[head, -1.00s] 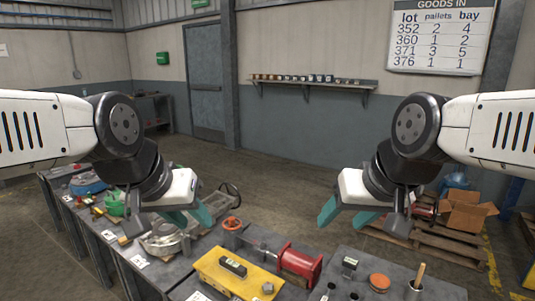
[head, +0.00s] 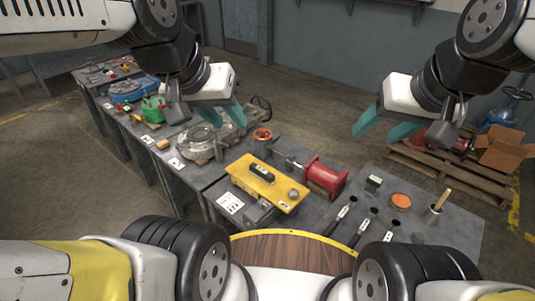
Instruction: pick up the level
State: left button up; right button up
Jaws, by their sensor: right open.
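The level, a small black block with a pale vial window (head: 263,172), lies on a yellow plate (head: 248,184) on the grey bench. My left gripper (head: 222,116) has teal fingers spread apart with nothing between them. It hangs above the bench, up and left of the level in the picture and apart from it. My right gripper (head: 385,127) is open and empty, above and to the right of the level and the red cylinder.
A pallet holds a box (head: 503,150).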

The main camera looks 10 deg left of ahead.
aim_at(269, 177)
jog(key=k+z, duration=0.4)
jog(key=k+l+z, duration=0.15)
jog(key=z, duration=0.25)
jog(key=j+z, duration=0.45)
jog(key=j, duration=2.9)
jog(key=k+j, duration=0.1)
jog(key=j, duration=1.55)
jog(key=l, duration=0.25)
